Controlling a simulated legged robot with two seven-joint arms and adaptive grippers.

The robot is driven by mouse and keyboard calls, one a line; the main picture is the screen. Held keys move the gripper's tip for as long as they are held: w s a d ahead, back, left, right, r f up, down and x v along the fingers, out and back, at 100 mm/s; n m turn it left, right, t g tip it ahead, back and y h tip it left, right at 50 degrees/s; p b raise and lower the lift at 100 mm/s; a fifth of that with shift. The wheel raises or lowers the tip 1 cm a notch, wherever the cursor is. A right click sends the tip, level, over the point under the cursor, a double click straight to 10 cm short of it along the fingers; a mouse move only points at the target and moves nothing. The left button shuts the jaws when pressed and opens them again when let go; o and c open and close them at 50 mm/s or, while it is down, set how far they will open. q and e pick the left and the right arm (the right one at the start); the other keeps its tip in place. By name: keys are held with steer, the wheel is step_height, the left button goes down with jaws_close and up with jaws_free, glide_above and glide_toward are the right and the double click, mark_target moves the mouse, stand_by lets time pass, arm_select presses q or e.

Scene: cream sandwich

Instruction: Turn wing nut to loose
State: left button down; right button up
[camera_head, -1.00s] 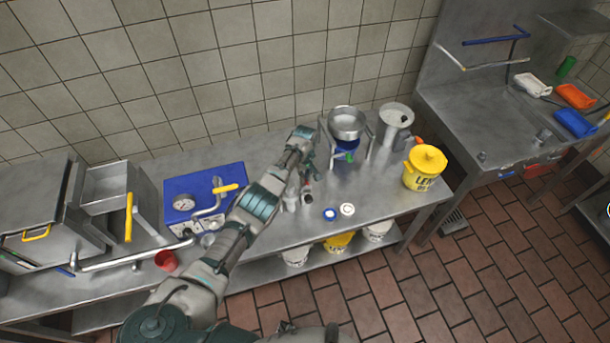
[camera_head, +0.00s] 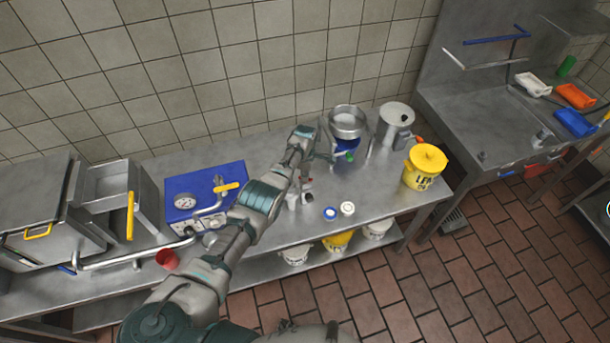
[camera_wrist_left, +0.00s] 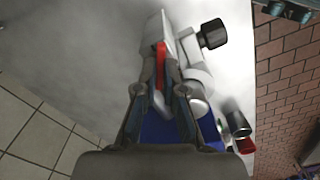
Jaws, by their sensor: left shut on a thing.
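My left gripper (camera_wrist_left: 162,65) is shut, with a narrow red piece (camera_wrist_left: 161,47) between its two fingers in the left wrist view. I take this held piece to be the wing nut, but its wings are not clearly visible. It sits against a pale grey fitting (camera_wrist_left: 196,72) with a black knob (camera_wrist_left: 213,34). The fingertips are too small to make out there. My right gripper is not in view.
A steel pot (camera_head: 395,119) and a yellow bucket (camera_head: 424,169) stand to the right. A blue box with a gauge (camera_head: 184,203) is to the left. Two small lids (camera_head: 330,213) (camera_head: 347,208) lie near the front edge. A red cup (camera_head: 167,259) stands at the front left.

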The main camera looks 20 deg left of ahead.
arm_select(q)
steer(key=shift+s+d+f+n, duration=0.1)
steer(key=shift+f+n, duration=0.05)
steer(key=shift+n, duration=0.65)
steer(key=shift+s+d+f+n, duration=0.1)
steer(key=shift+n, duration=1)
steer(key=c, duration=1.3)
jaws_free()
steer(key=shift+w, duration=0.2)
steer(key=shift+w, duration=0.1)
steer(key=shift+r, duration=0.1)
step_height(320, 180, up, 12)
steer(key=shift+f, duration=0.1)
